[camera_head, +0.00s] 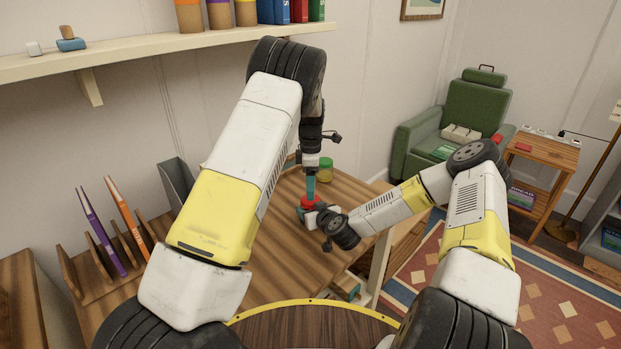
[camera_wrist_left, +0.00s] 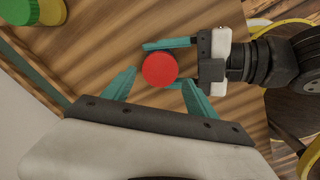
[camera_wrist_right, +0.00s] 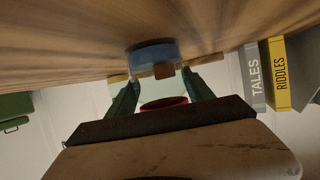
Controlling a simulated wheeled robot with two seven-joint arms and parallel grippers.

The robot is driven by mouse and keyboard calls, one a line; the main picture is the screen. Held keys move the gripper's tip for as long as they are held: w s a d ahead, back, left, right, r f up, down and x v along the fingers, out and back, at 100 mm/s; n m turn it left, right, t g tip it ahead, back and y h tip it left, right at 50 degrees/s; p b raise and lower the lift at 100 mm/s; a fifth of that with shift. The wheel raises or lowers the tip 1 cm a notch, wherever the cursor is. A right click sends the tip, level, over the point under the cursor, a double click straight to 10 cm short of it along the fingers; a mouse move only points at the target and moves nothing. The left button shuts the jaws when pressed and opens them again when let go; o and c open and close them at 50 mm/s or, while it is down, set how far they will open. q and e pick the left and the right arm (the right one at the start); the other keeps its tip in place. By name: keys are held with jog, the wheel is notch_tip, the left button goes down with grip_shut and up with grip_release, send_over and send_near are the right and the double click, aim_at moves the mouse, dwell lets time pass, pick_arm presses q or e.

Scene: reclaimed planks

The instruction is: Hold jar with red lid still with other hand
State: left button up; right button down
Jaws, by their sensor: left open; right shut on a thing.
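The jar's red lid (camera_head: 308,203) shows low at the table's middle in the head view. In the left wrist view the round red lid (camera_wrist_left: 160,69) is seen from above. My right gripper (camera_wrist_left: 175,66) comes in from the right, its teal fingers on both sides of the jar, shut on it. In the right wrist view, upside down, the red lid (camera_wrist_right: 163,104) lies between my right fingers (camera_wrist_right: 161,98), with a blue part (camera_wrist_right: 153,55) by the table. My left gripper (camera_head: 311,188) points down above the lid, open; its fingers (camera_wrist_left: 160,90) are spread, apparently not gripping the lid.
A jar with a green lid (camera_head: 325,163) stands behind on the wooden table (camera_head: 275,255). A rack with a purple book (camera_head: 103,232) and an orange book (camera_head: 127,217) stands at left. A shelf (camera_head: 150,51) runs above. A green armchair (camera_head: 475,105) stands far right.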

pick_arm(q)
jog(key=shift+f, duration=2.4)
jog(key=c, duration=1)
jog(key=o, duration=1.3)
jog(key=shift+r, duration=0.1)
jog(key=shift+r, duration=2.25)
